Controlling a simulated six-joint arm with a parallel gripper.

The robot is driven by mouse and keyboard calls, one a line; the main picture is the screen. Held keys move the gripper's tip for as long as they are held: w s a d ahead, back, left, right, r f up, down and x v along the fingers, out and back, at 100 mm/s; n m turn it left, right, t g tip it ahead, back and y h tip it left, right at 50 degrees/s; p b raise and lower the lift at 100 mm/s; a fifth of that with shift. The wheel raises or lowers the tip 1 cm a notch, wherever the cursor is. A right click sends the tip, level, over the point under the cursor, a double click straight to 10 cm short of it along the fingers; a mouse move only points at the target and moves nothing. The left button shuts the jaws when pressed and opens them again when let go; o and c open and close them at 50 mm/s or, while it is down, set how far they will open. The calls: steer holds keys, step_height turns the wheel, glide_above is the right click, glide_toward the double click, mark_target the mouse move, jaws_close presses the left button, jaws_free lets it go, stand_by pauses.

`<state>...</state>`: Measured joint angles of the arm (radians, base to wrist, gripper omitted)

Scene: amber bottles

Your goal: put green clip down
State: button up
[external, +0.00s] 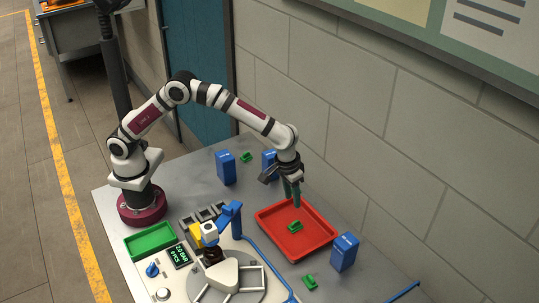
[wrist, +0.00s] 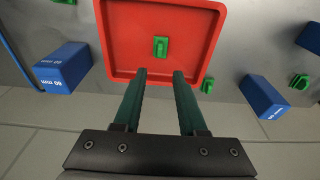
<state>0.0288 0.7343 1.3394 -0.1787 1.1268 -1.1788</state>
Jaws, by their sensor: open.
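A green clip (external: 295,227) lies on the floor of the red tray (external: 322,246). In the wrist view the clip (wrist: 160,47) sits apart from the fingertips, just beyond them, in the red tray (wrist: 120,40). My gripper (external: 292,203) hangs over the tray with its green fingers pointing down. In the wrist view my gripper (wrist: 159,75) is open, with nothing between its fingers. Other green clips lie outside the tray, one near the front (external: 310,282) and one at the back (external: 246,157).
Blue blocks stand around the tray, one to its right (external: 344,252), one behind (external: 268,160) and one at the back left (external: 226,168). A green tray (external: 128,243) and a round fixture (external: 262,284) are at the left and front. A block wall (external: 400,150) runs behind the table.

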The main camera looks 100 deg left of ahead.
steer(key=s+a+r+m, duration=0.1)
steer(key=s+r+m, duration=0.2)
steer(key=s+r, duration=0.35)
steer(key=s+r+m, duration=0.3)
steer(key=s+r, duration=0.1)
steer(key=s, duration=0.6)
steer(key=s+a+f+m+g, duration=0.1)
steer(key=s+m, duration=0.7)
steer(key=s, duration=1.3)
steer(key=shift+s+a+f+m+g+y, duration=0.25)
steer(key=shift+s+f+m+g+y, duration=0.05)
steer(key=shift+f, duration=0.1)
steer(key=shift+o, duration=0.5)
steer(key=shift+w, duration=0.1)
